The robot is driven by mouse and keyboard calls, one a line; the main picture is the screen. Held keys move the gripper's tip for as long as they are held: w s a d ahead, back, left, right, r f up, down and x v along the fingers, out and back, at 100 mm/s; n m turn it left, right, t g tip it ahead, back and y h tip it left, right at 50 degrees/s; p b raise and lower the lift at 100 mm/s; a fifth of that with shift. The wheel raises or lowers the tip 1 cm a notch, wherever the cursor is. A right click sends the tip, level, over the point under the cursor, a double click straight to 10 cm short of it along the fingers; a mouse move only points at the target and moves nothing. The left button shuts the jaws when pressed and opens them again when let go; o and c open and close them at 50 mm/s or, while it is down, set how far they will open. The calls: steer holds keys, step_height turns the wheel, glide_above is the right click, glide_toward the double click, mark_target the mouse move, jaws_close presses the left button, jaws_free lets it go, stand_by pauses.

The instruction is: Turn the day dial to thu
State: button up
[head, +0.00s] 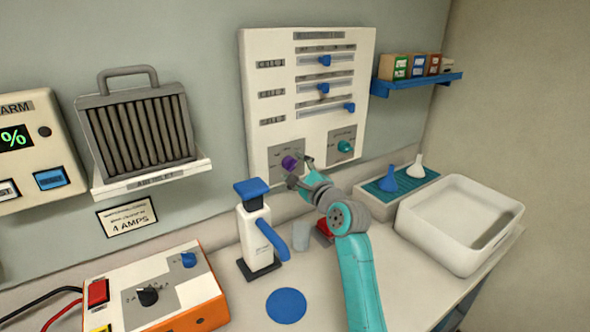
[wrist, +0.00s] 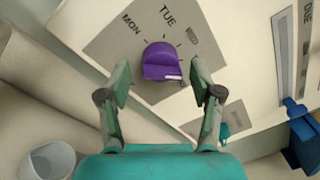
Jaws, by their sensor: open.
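The day dial is a purple knob (wrist: 160,58) on a grey plate (wrist: 115,42); MON, TUE and a smaller, blurred label to their right are printed around it. A pale mark shows at the knob's lower right edge; I cannot tell which day it selects. No THU label is readable. My gripper (wrist: 160,72) is open, with one finger on each side of the knob and gaps visible. In the head view the purple dial (head: 289,162) is at the panel's lower left, with my gripper (head: 300,172) right in front, partly covering its plate.
The white panel (head: 258,80) also has blue sliders and a teal knob (head: 344,147). A white bottle with a blue top (head: 254,222) stands left of my arm. A blue shelf (head: 425,82), a funnel tray (head: 400,200) and a white basin (head: 440,235) are to the right.

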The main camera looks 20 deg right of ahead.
steer(key=v, duration=1.1)
steer(key=shift+s, duration=0.35)
steer(key=shift+d, duration=0.2)
